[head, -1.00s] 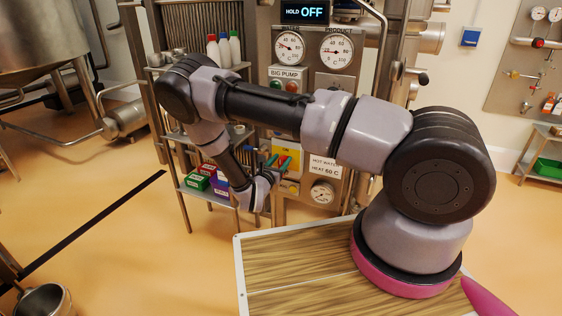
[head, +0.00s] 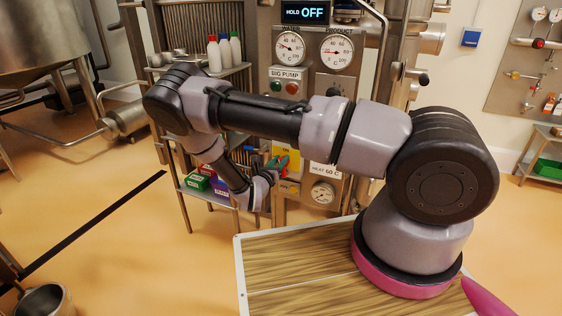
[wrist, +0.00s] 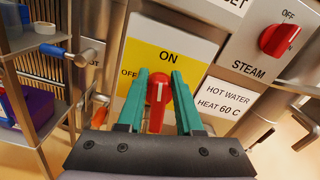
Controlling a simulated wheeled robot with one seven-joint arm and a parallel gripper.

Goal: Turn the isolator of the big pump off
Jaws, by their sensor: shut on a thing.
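The big pump's isolator is a red handle (wrist: 156,112) on a yellow plate (wrist: 188,47) marked ON at the top and OFF at the left. The handle's white line stands roughly upright, toward ON. My gripper (wrist: 161,78) has its green fingers on either side of the handle, shut on it. In the head view, my gripper (head: 279,161) is at the panel, below the BIG PUMP label (head: 286,74), and the yellow plate (head: 288,188) is partly hidden by my fingers and wrist.
A red STEAM knob (wrist: 280,40) sits to the right, above the HOT WATER label (wrist: 228,98). At the left, a shelf rack (head: 193,190) holds boxes and bottles, close to my wrist.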

